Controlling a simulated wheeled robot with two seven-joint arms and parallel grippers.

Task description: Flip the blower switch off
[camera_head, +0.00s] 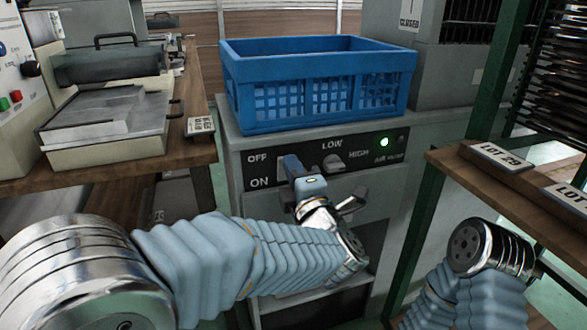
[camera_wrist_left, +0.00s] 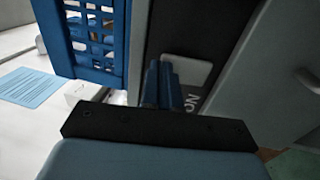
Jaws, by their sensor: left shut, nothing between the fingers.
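The blower's dark control panel (camera_head: 368,152) is on the front of a grey cabinet, with OFF above ON at its left. A pale switch plate (camera_wrist_left: 190,74) shows beside the word ON in the left wrist view. My left gripper (camera_head: 291,164) is at the OFF/ON end of the panel, its fingers shut and empty. In the left wrist view its blue fingers (camera_wrist_left: 161,72) reach the plate's edge; I cannot tell if they touch it. The switch lever is hidden behind the gripper, so its position is unclear. A green light (camera_head: 384,142) glows on the panel.
A LOW/HIGH knob (camera_head: 334,163) sits just right of my left gripper. A blue crate (camera_head: 316,104) stands on the cabinet above the panel. A wooden bench with equipment is at left, a wooden shelf (camera_head: 504,186) and green post at right. My right arm is at lower right.

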